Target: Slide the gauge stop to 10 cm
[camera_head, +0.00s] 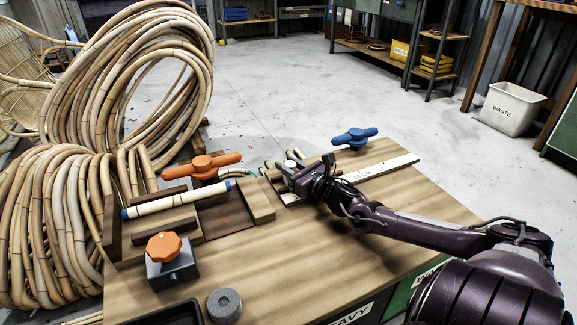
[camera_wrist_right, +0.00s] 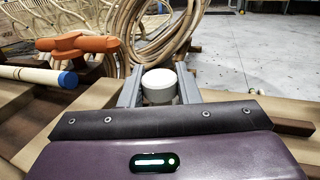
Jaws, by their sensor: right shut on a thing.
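The gauge is a pale strip (camera_head: 390,169) on the right part of the wooden bench. My right gripper (camera_head: 288,170) is at the strip's left end, beside the dark wooden fixture. In the wrist view, its grey fingers (camera_wrist_right: 159,90) are shut on the gauge stop's round white knob (camera_wrist_right: 158,79). The knob stands upright between the fingers. The stop's lower part is hidden by the gripper. The scale marks are too small to read, so its exact position cannot be told. My left gripper is not in view.
An orange handle (camera_head: 202,165) and a blue-ended rattan piece (camera_head: 175,199) are at the fixture on the left. A blue handle (camera_head: 354,137) stands behind the strip. An orange knob (camera_head: 163,247) sits at front left. Rattan coils (camera_head: 60,225) lie left.

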